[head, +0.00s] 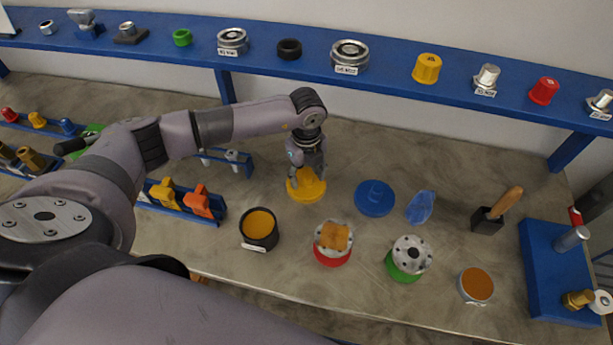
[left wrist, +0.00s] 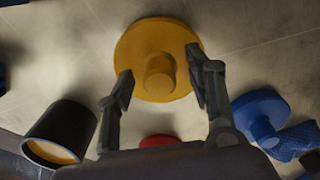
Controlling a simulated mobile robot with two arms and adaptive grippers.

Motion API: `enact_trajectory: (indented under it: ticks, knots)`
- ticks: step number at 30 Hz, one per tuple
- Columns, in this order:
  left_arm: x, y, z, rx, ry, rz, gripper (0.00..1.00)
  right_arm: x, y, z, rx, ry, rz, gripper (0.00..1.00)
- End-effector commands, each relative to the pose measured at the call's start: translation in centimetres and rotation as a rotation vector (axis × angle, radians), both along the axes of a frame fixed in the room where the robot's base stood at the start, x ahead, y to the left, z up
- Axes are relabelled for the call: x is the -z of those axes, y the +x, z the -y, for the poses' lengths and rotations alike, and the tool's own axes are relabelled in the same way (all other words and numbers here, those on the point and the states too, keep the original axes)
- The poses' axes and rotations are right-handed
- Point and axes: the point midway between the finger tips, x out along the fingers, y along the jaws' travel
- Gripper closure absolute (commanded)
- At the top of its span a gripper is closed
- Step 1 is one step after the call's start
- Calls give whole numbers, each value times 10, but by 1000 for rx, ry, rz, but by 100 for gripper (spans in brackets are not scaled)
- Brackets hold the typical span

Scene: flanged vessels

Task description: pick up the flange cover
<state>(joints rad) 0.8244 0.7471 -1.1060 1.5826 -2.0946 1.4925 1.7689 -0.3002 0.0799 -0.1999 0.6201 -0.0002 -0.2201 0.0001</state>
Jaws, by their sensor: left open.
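A yellow flange cover (head: 306,187) with a round knob in its middle lies on the table. My left gripper (head: 307,170) is above it and hides part of it in the head view. In the left wrist view the yellow flange cover (left wrist: 158,60) shows beyond the open fingers of my left gripper (left wrist: 158,88), its knob lying between and past the fingertips. I cannot tell whether a fingertip touches it. A blue flange cover (head: 375,197) lies to the right, and it shows at the right of the left wrist view (left wrist: 262,115). My right gripper is not in view.
A black vessel (head: 259,229), a red-based flanged vessel (head: 333,243), a green-based one (head: 408,258) and an orange-topped cup (head: 476,285) stand along the front. A blue cloth-like piece (head: 420,207) lies beside the blue cover. A blue shelf (head: 380,72) crosses the back.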

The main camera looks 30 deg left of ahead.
Motion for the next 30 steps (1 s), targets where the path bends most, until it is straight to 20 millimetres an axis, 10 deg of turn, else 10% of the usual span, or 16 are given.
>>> enact_trajectory:
  ticks: [8,30]
  knots:
    - [5,0,0,2,-1,1,51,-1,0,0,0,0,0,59]
    - [4,0,0,1,0,0,100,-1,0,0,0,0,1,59]
